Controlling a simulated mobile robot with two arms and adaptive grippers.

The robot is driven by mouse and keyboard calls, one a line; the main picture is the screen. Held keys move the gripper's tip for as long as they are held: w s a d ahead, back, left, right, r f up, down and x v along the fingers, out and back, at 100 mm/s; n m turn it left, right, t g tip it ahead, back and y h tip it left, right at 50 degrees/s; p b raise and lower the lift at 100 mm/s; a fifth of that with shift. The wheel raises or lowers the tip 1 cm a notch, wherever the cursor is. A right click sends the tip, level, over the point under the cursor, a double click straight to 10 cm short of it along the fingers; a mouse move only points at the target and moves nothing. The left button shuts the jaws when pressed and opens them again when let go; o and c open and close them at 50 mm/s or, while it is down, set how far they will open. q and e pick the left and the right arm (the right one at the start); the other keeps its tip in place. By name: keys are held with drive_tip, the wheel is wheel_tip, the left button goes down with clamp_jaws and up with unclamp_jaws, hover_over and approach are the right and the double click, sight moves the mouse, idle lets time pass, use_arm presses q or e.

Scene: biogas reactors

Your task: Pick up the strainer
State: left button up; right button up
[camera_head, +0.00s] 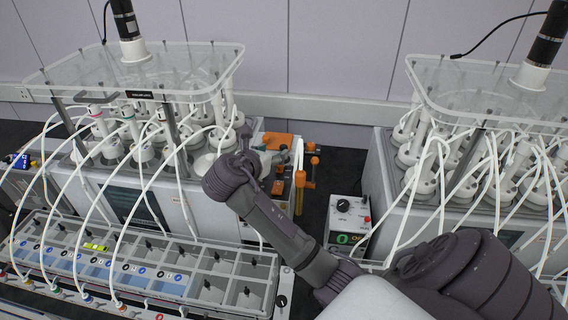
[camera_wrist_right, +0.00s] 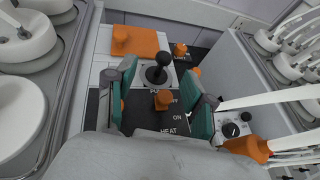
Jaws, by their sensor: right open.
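I cannot make out a strainer for certain in either view. My right gripper (camera_wrist_right: 159,70) is open, its two teal fingers pointing away from the wrist camera. Between the fingers, in the wrist view, are a black knob with a stalk (camera_wrist_right: 158,74) and an orange knob (camera_wrist_right: 163,99) on a panel. Nothing is clearly held. In the head view my right arm reaches in from the lower right, and the right gripper (camera_head: 262,162) is mostly hidden behind its own wrist, beside the left reactor bath. My left gripper is not in view.
An orange block (camera_head: 276,141) and an orange-topped post (camera_head: 300,179) stand between the two reactor baths. A small control box (camera_head: 347,218) sits to their right. A partitioned tray (camera_head: 235,262) with white tubes lies front left. Clear covers (camera_head: 150,68) overhang the bottles.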

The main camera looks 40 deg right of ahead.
sight(282, 149)
drive_tip(key=shift+w+d+f, duration=0.2)
drive_tip(key=shift+d, duration=0.35)
drive_tip(key=x, duration=0.1)
drive_tip(key=p+x, duration=0.2)
drive_tip(key=x, duration=0.1)
drive_tip(key=shift+s+d+f, duration=0.1)
drive_tip(key=shift+s+f, duration=0.05)
drive_tip(key=shift+s, duration=0.1)
drive_tip(key=shift+w+d+f, duration=0.15)
drive_tip(key=shift+d+f, duration=0.1)
drive_tip(key=shift+d, duration=0.05)
drive_tip(key=shift+a, duration=0.1)
drive_tip(key=shift+c, duration=0.5)
drive_tip(key=shift+r, duration=0.1)
drive_tip(key=shift+c, duration=1.2)
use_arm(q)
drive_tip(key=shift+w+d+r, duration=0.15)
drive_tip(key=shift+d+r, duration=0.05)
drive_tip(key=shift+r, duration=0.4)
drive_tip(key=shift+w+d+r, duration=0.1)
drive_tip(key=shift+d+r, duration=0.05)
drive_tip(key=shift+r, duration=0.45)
use_arm(e)
clamp_jaws()
